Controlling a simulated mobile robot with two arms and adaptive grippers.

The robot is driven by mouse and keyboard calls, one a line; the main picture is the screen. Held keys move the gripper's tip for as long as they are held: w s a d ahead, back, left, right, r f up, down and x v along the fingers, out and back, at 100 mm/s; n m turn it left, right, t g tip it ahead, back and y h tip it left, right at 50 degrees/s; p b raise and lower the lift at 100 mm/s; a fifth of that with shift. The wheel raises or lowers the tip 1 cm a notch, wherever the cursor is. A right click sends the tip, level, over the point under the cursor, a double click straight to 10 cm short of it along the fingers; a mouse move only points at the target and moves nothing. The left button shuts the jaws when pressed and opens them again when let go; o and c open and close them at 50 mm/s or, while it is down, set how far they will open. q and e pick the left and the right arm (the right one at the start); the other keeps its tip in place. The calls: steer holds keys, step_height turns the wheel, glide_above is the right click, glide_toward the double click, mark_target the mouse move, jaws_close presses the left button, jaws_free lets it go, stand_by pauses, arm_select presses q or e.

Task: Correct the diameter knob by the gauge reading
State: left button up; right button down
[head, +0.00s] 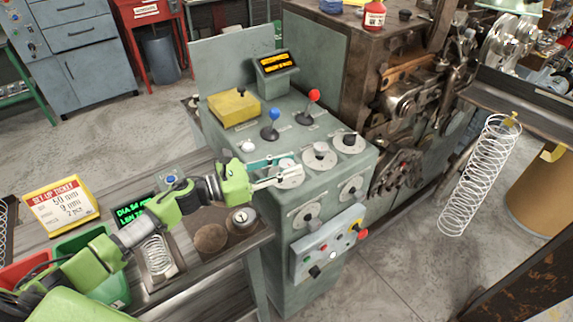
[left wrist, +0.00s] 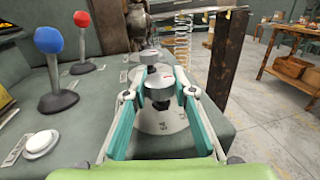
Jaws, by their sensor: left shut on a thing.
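My left gripper (head: 275,174) reaches over the sloped green console and is shut on a grey round knob (head: 287,167). In the left wrist view, the teal-sided fingers of the left gripper (left wrist: 160,84) press on both sides of this knob (left wrist: 159,90), above a round pale dial plate (left wrist: 162,119). The knob's label is not readable. The gauge display (head: 131,212) on the bench shows green text that seems to read DIA 54, partly hidden by my arm. The yellow set-up ticket (head: 60,205) reads 50 mm, 9 mm, 2 pcs. My right gripper is out of view.
A blue-topped lever (head: 270,124), a red-topped lever (head: 309,107) and a white button (head: 247,146) stand close to the gripper. Other knobs (head: 349,141) sit beside it. A coiled spring (head: 480,175) hangs at the right. Another spring (head: 157,255) lies on the bench.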

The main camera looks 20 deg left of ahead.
arm_select(q)
steer(key=shift+s+n+t+y+p, duration=0.1)
steer(key=shift+n+t+y+p, duration=0.2)
steer(key=shift+n+t+y, duration=0.75)
steer(key=n+t+y, duration=0.1)
steer(key=y, duration=0.1)
steer(key=n+t+y+p, duration=0.1)
steer(key=n+y, duration=0.1)
steer(key=shift+d+r+t+y, duration=0.1)
steer(key=shift+r+t+y, duration=0.05)
steer(key=shift+t+y, duration=0.2)
steer(key=n+t+y+p, duration=0.1)
steer(key=n+y, duration=0.1)
steer(key=y, duration=0.1)
steer(key=shift+n, duration=0.35)
steer(key=shift+n+y, duration=1)
steer(key=shift+y, duration=0.9)
steer(key=o, duration=1.1)
